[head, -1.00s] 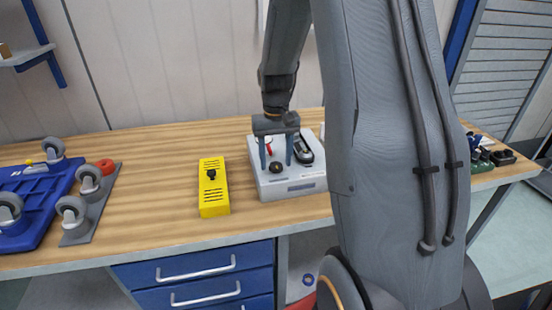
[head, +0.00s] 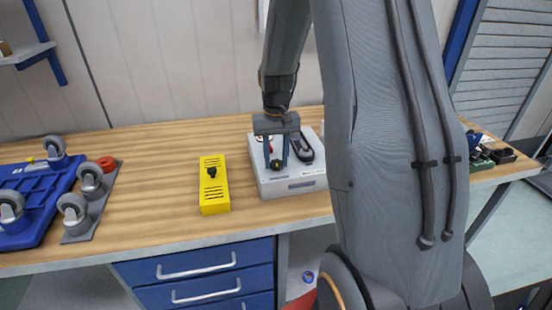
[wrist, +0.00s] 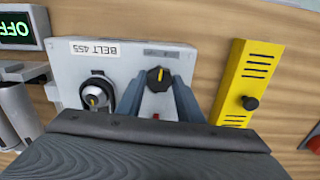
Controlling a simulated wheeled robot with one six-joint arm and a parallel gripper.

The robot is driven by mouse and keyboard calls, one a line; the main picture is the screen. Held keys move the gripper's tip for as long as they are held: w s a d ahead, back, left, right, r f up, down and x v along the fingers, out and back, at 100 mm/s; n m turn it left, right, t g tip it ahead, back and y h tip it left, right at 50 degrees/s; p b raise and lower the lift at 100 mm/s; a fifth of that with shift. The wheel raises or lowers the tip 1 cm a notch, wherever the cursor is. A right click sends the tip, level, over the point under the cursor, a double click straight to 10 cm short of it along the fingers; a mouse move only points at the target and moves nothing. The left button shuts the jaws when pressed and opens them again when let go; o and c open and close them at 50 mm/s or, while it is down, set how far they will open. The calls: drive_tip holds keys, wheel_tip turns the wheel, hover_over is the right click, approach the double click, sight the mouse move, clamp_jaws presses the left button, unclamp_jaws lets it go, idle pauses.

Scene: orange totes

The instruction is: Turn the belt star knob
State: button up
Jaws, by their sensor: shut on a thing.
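The light grey control box (head: 290,187) stands on the workbench, and its upside-down label in the wrist view (wrist: 120,50) reads BELT 455. The belt star knob (wrist: 158,78) is a dark knob with a yellow mark on the box's top. It also shows in the head view (head: 276,166), low between the fingers. My gripper (wrist: 158,92) is shut on the star knob, with one blue-grey finger on each side. It reaches down from above in the head view (head: 276,161). The finger contact is partly hidden.
A second dial with a yellow pointer (wrist: 95,93) sits on the same box. A yellow box with a black knob (head: 213,198) stands to the left in the head view. Blue and grey caster dollies (head: 30,205) lie far left. Bare wood lies between.

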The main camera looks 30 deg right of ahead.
sight(276, 163)
drive_tip(key=m, duration=0.6)
drive_tip(key=shift+w+r+m, duration=0.1)
drive_tip(key=shift+m, duration=0.2)
drive_tip(key=m, duration=0.6)
drive_tip(key=shift+d, duration=0.1)
drive_tip(key=shift+m, duration=0.3)
drive_tip(key=o, duration=1.1)
drive_tip(key=shift+c, duration=0.2)
drive_tip(key=shift+r+b, duration=0.9)
drive_tip(key=shift+r, duration=3)
